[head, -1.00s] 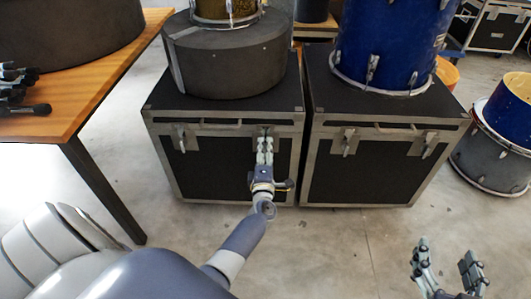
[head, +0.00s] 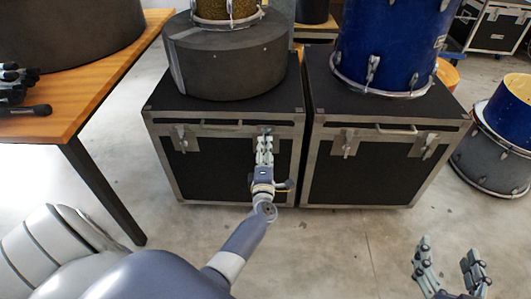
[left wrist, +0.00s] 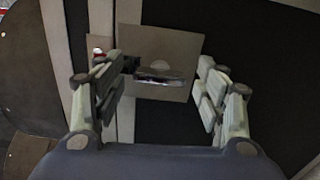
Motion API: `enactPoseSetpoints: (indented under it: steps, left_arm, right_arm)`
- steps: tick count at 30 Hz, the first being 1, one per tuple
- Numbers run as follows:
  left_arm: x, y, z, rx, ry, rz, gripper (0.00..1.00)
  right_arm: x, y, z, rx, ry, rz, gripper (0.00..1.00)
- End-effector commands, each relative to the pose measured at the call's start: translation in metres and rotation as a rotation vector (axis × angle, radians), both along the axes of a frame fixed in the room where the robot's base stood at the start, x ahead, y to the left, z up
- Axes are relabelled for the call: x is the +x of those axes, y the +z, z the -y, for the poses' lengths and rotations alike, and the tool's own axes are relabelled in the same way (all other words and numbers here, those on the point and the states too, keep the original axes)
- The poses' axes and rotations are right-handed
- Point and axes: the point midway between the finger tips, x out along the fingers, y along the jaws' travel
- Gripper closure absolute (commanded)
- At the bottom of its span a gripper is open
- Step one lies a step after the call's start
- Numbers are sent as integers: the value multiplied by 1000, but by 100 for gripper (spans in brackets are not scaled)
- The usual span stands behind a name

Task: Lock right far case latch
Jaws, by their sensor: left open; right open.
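Two black cases with grey metal edging stand side by side, the left case (head: 222,165) and the right case (head: 368,178). The right case has a left latch (head: 347,142) and a right latch (head: 424,146). In the left wrist view, my left gripper (left wrist: 160,92) is open around a latch (left wrist: 160,77) on its metal plate (left wrist: 172,52). My right gripper (head: 447,252) is open and empty above the floor.
A grey round drum case (head: 222,62) sits on the left case and a blue drum (head: 385,45) on the right one. A wooden table (head: 95,85) with microphones (head: 25,110) stands left. More drums (head: 490,160) stand right. The front floor (head: 350,250) is clear.

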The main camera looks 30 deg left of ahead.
Motion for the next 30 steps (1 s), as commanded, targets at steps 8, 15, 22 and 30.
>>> enactPoseSetpoints:
  steps: [8, 15, 22, 30]
  left_arm:
    - [-26, -2, 16, -2, 0, -2, 35]
    - [-70, -1, 43, -2, 0, -2, 35]
    - [-97, -1, 59, -2, 0, -1, 35]
    - [-103, 0, 63, -1, 0, 1, 35]
  right_arm:
    - [0, 0, 0, 0, 1, 0, 35]
    - [0, 0, 0, 0, 0, 0, 35]
    - [0, 0, 0, 0, 0, 0, 35]
    - [0, 0, 0, 0, 0, 0, 35]
